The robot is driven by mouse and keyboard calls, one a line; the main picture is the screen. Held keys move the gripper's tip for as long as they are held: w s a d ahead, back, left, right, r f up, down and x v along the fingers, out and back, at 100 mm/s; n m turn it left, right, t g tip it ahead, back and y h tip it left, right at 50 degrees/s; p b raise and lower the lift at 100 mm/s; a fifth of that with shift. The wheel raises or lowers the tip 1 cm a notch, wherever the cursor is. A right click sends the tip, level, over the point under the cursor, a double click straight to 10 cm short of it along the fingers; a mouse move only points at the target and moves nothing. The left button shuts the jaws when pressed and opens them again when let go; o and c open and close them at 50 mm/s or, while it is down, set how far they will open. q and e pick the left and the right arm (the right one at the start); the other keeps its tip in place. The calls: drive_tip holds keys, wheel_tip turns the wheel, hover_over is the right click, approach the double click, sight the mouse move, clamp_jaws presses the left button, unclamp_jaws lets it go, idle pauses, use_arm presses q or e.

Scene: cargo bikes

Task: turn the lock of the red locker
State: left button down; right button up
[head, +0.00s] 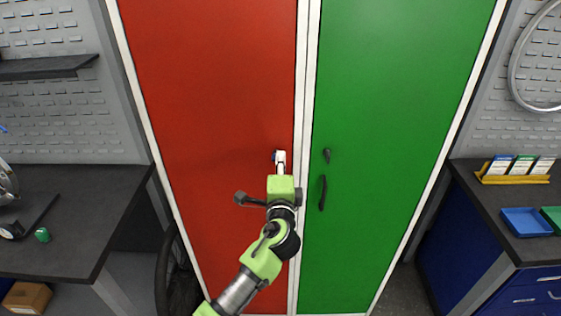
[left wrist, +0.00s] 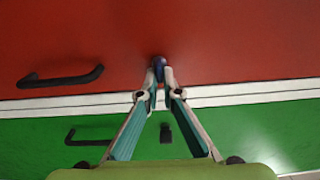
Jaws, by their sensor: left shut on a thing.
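The red locker (head: 215,80) stands upright left of centre in the head view, and its red door fills the upper part of the left wrist view (left wrist: 230,40). Its lock (left wrist: 159,62) is a small dark blue knob near the door's inner edge. My left gripper (head: 279,156) reaches up to the red door and is shut on the lock; the fingertips also show around it in the left wrist view (left wrist: 160,72). In the head view the gripper hides most of the lock. The red locker's black handle (left wrist: 60,77) is beside the gripper. My right gripper is not in view.
A green locker (head: 400,80) adjoins on the right, with a black handle (head: 323,192) and a dark lock (head: 327,155). Dark workbenches stand left (head: 75,195) and right (head: 490,210). Blue (head: 526,222) and green trays lie on the right one.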

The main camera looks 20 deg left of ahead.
use_arm(q)
drive_tip(key=c, duration=2.2)
unclamp_jaws()
drive_tip(key=shift+c, duration=0.2)
drive_tip(key=v, duration=1.2)
